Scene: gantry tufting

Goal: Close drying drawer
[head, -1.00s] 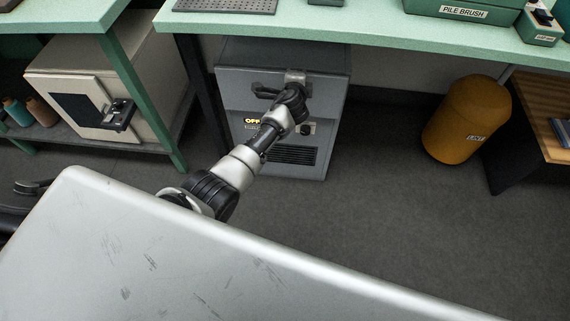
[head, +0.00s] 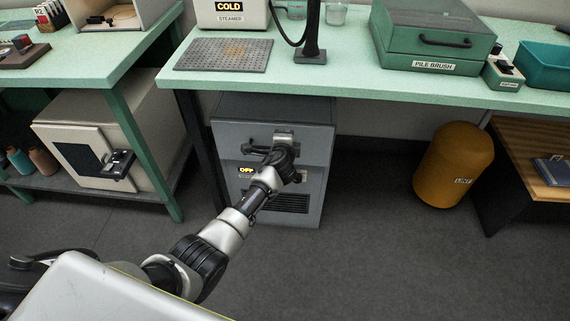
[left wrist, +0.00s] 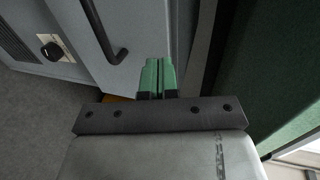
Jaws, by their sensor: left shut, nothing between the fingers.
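The grey drying cabinet (head: 318,190) stands under the green bench. Its drawer (head: 228,142) is at the top, with a dark bar handle (head: 256,149); the drawer front (left wrist: 140,28) and handle (left wrist: 101,32) also show in the left wrist view. The front looks flush or nearly flush with the panel below, but I cannot tell for sure. My left gripper (head: 284,136) is at the drawer front, right of the handle. Its green fingers (left wrist: 157,76) are together and empty, pointing at the front near its edge; contact is unclear. My right gripper is not in view.
A lit OFF display (head: 246,170) and a vent (head: 290,203) are below the drawer. The bench (head: 350,92) overhangs the cabinet. A cream box (head: 75,145) is on a shelf at left. A yellow lint bin (head: 453,160) stands at right, with open floor (head: 370,240) before it.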

